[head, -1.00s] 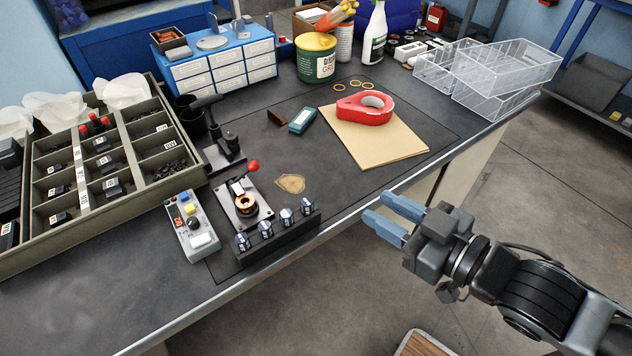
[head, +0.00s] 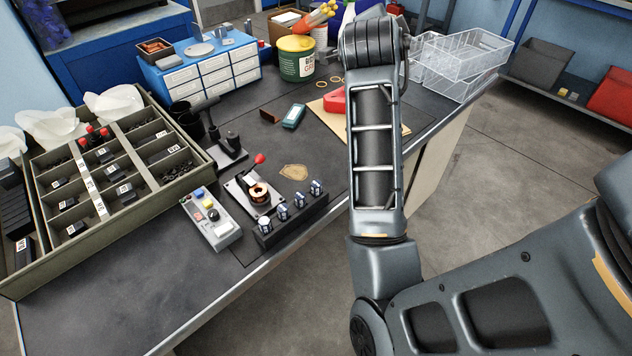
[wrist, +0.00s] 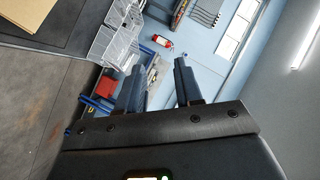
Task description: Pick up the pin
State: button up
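I cannot make out for sure which thing is the pin. A black rack (head: 296,225) at the bench's front edge holds several small blue-and-white capped pieces (head: 282,211). Behind it a plate carries a copper coil (head: 258,193) and a red-knobbed lever (head: 260,159). My gripper (wrist: 160,68) shows in the wrist view with its two fingers apart and nothing between them. It points toward the far wall, away from the bench top. In the head view my raised arm hides it or it is out of frame.
A compartment tray (head: 130,200) fills the bench's left side, with a button box (head: 212,219) beside it. A blue drawer cabinet (head: 200,70), green tub (head: 296,60) and clear bins (head: 462,55) stand behind. My arm partly covers a red tape dispenser (head: 335,100). The front-left bench is clear.

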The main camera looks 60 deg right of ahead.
notch_tip(320, 180, down, 4)
jog(key=s+a+m+g+y, duration=0.1)
jog(key=m+g+y, duration=0.15)
jog(key=m, duration=0.25)
jog(key=m+g+y+p, duration=0.1)
jog(key=m+y, duration=0.7)
jog(key=y, duration=0.4)
send_over(316, 183)
jog(key=f, duration=1.1)
jog(key=shift+s+a, duration=0.15)
jog(key=shift+s, duration=0.25)
jog(key=shift+a+f, duration=0.2)
jog(key=shift+f, duration=1.05)
jog(key=shift+w+d+f+p, duration=0.1)
jog(key=shift+f+p, duration=0.05)
jog(key=shift+f, duration=0.75)
jog(key=shift+w+d+f+p, duration=0.15)
jog(key=shift+f, duration=0.75)
jog(key=shift+w+d+f+p, duration=0.1)
jog(key=shift+f+p, duration=0.05)
jog(key=shift+f, duration=0.75)
jog(key=shift+c, duration=0.2)
